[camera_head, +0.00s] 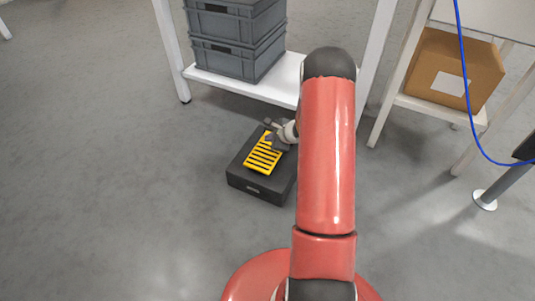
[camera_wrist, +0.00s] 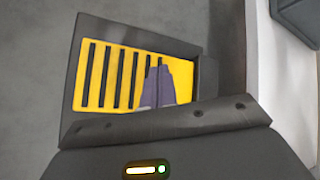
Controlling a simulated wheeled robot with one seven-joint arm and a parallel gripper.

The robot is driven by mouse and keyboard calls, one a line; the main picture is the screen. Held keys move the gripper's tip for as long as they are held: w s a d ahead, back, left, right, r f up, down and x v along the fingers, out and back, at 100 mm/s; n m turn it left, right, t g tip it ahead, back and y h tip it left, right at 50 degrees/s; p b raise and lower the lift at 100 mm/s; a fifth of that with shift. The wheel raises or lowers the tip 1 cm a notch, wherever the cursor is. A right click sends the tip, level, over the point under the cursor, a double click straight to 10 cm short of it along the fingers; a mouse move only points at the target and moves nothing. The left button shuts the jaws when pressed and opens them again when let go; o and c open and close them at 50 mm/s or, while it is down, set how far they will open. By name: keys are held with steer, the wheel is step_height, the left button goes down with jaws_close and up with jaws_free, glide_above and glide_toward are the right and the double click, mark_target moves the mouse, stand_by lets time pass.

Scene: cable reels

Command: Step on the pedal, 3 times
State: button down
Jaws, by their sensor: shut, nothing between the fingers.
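The pedal is a yellow slatted plate (camera_head: 262,156) on a black base (camera_head: 258,186), standing on the floor left of my arm in the head view. In the wrist view the yellow plate (camera_wrist: 98,75) fills the middle left, with its dark base (camera_wrist: 72,80) around it. My gripper (camera_head: 276,141) is over the far end of the plate. In the wrist view its shut fingertips (camera_wrist: 158,75) overlap the right part of the plate, with nothing between them. Whether the fingertips touch the plate cannot be told.
A white shelf (camera_head: 205,76) with stacked grey crates (camera_head: 235,38) stands just behind the pedal. A cardboard box (camera_head: 440,82) sits on another white rack at the right. A blue cable (camera_head: 466,80) hangs there. The floor to the left is clear.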

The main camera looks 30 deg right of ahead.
mark_target(268, 150)
steer(key=shift+f+b, duration=0.7)
steer(key=shift+f, duration=1.1)
steer(key=shift+f, duration=0.1)
stand_by(0.6)
steer(key=shift+f, duration=0.3)
steer(key=shift+f, duration=1.25)
stand_by(1.3)
steer(key=shift+r, duration=0.1)
steer(key=shift+r+p, duration=0.3)
steer(key=shift+r, duration=1.25)
steer(key=shift+r+p, duration=1.15)
steer(key=shift+r, duration=1.35)
